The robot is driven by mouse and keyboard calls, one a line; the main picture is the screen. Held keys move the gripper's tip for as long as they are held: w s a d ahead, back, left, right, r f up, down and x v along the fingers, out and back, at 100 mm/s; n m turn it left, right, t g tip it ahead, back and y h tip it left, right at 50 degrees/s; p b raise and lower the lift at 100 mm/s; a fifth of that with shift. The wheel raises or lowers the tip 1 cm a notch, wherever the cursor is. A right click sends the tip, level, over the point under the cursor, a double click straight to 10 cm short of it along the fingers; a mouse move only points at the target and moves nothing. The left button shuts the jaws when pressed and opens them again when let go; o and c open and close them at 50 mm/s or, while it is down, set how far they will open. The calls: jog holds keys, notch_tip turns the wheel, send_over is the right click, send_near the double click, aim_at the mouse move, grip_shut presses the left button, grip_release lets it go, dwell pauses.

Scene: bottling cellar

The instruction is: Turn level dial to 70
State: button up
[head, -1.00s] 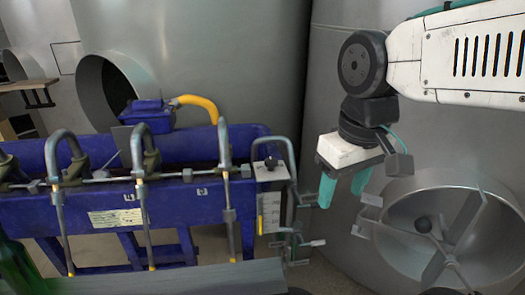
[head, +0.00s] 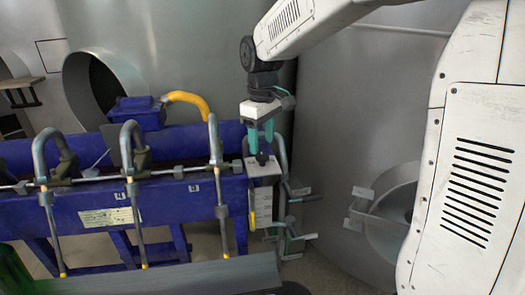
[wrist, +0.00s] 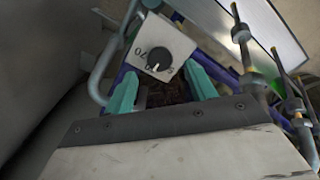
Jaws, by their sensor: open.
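The level dial is a small black knob on a pale square plate, at the right end of the blue filling machine (head: 150,190). In the head view the knob (head: 262,159) shows just under my gripper (head: 261,148). In the wrist view the dial plate (wrist: 172,42) carries dark numbers, with 70 readable at its left, and the black knob (wrist: 160,59) near its middle. My gripper's teal fingers (wrist: 162,80) are open, one on each side of the view below the plate. Nothing is between them that I can see gripped. I cannot read the pointer's exact setting.
Curved metal filling pipes (head: 130,150) line the machine to the left, and a grey bent tube (head: 281,155) stands close beside the dial. Valve handles (head: 300,238) stick out below it. Large steel tanks (head: 345,110) stand behind, one with a round hatch (head: 390,215).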

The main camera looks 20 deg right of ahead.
aim_at(262, 155)
notch_tip(262, 155, down, 4)
jog(key=shift+f, duration=0.1)
jog(key=c, duration=1)
jog(key=shift+m, duration=0.3)
jog(key=m, duration=1.1)
